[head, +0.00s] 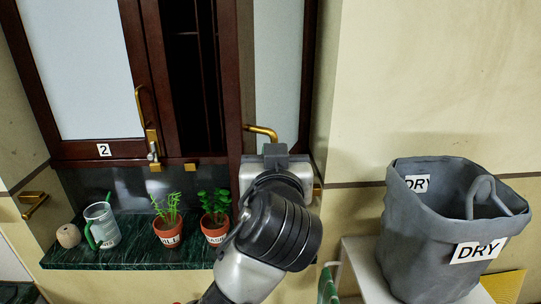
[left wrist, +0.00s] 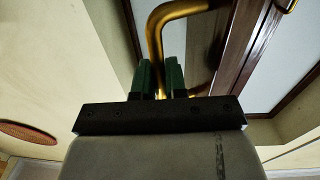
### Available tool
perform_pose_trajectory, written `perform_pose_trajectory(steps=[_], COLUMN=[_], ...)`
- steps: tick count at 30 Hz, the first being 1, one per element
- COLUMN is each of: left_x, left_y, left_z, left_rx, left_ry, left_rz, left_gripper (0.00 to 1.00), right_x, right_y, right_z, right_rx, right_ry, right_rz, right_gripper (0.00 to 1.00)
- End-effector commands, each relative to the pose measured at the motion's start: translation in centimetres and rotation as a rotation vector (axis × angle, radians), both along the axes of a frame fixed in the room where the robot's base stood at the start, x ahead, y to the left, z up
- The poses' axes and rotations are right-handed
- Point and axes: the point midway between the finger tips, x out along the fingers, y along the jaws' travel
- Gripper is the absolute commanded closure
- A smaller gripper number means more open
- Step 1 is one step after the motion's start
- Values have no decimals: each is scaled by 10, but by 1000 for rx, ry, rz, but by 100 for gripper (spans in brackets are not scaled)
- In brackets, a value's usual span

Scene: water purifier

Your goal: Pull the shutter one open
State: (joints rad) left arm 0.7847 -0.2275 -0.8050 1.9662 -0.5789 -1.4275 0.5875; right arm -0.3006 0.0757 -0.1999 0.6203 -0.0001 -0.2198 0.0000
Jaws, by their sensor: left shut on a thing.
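My left gripper (head: 273,150) is at the brass handle (head: 262,130) of the right-hand cabinet shutter (head: 278,70), which has a dark wood frame and a pale panel. In the left wrist view the green fingers (left wrist: 160,80) are shut around the lower end of the bent brass handle (left wrist: 165,22). A dark opening (head: 190,70) shows between this shutter and the left shutter, so the right one appears partly open. Its number label is not visible; my arm hides its lower part. The left shutter (head: 92,70) carries label 2 and its own brass handle. My right gripper is not in view.
A grey DRY bag (head: 430,240) stands on a white surface at right. Bare wall lies above it.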

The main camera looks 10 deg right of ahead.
Motion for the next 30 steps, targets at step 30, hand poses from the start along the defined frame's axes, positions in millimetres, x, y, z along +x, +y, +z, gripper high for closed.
perform_pose_trajectory(steps=[30], left_x=[21], left_y=[40], left_z=[1], left_rx=[3], left_ry=[-2], left_rz=[6], left_gripper=[64], right_x=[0], right_y=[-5], right_z=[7], right_rx=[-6], right_ry=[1], right_rz=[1], right_gripper=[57])
